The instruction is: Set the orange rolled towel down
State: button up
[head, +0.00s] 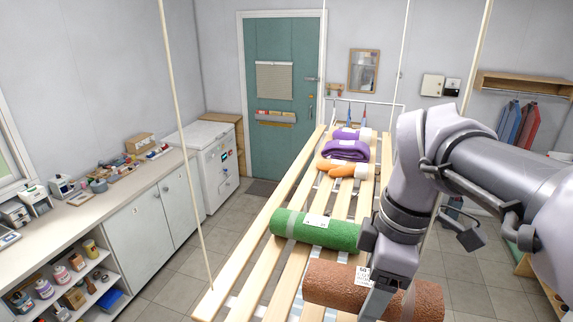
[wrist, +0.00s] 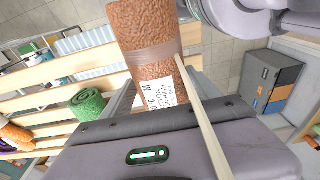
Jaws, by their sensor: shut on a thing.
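The orange rolled towel (head: 330,283) is a brownish-orange, rough-textured roll with a pale band and a white label. It lies crosswise over the near end of the slatted wooden rack (head: 252,262); I cannot tell whether it touches the slats. My gripper (head: 376,296) reaches down from the right and is shut on the towel near its middle. In the wrist view the towel (wrist: 143,35) extends up from the jaws, with its label (wrist: 160,93) facing the camera. The jaw tips are mostly hidden.
A green roll (head: 325,232) lies on the slats just beyond the towel. White ropes (head: 181,125) hang beside the rack. A counter (head: 112,190) stands left, with open floor between.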

aim_at(315, 281)
jog(key=a, duration=0.2)
jog(key=w+a, duration=0.1)
jog(key=a, duration=0.2)
jog(key=w+a, duration=0.1)
jog(key=a, duration=0.2)
jog(key=shift+w+a+f+p, duration=0.2)
jog(key=shift+f+p, duration=0.15)
jog(key=shift+p, duration=0.05)
jog(key=shift+f, duration=1.8)
jog(key=shift+f, duration=0.1)
jog(key=o, duration=1.5)
